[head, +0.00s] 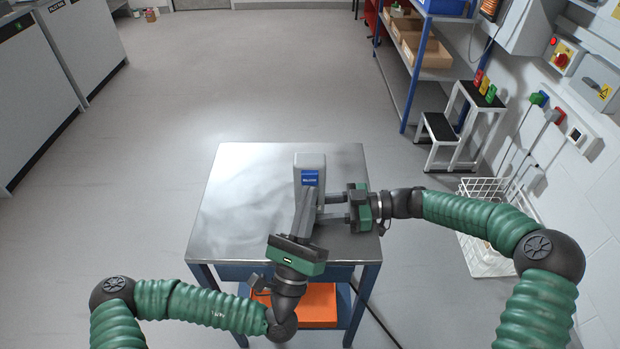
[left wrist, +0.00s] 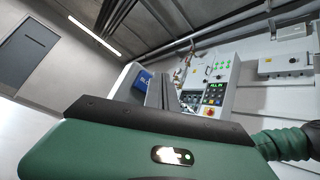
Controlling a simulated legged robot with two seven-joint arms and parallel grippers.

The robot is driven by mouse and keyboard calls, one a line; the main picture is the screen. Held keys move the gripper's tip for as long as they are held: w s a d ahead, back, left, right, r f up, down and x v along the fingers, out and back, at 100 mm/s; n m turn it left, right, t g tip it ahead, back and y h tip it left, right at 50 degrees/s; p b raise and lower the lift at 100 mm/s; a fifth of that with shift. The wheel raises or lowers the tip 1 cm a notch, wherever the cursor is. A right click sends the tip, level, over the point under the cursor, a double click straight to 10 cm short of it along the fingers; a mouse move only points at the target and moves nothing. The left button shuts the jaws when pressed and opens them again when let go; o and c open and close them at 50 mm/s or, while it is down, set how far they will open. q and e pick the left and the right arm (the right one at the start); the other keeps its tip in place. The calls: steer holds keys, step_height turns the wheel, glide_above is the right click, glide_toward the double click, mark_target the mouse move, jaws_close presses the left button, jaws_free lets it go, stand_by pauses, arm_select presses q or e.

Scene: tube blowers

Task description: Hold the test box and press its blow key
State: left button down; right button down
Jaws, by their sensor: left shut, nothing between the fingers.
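The test box (head: 311,164) is a grey upright box with a blue label, standing on the metal table. It also shows in the left wrist view, tilted, with its blue label (left wrist: 143,79). My left gripper (head: 308,192) comes from the front, its fingers together and empty. Their tips are in front of the box, just below the label; I cannot tell whether they touch. My right gripper (head: 322,208) comes from the right with its fingers apart, tips at the box's lower right side. My left fingers partly cover that spot, so its grip is unclear. I cannot make out the blow key.
The metal table (head: 245,190) is clear left of the box. An orange bin (head: 318,305) is below it. A white wire basket (head: 485,262), a step stool (head: 460,130) and a shelf rack (head: 413,75) stand at the right. The left wrist view shows a control panel (left wrist: 215,88).

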arm_select(q)
steer(key=s, duration=0.5)
steer(key=shift+w, duration=0.1)
stand_by(0.6)
arm_select(e)
steer(key=c, duration=0.8)
jaws_free()
steer(key=shift+o, duration=0.2)
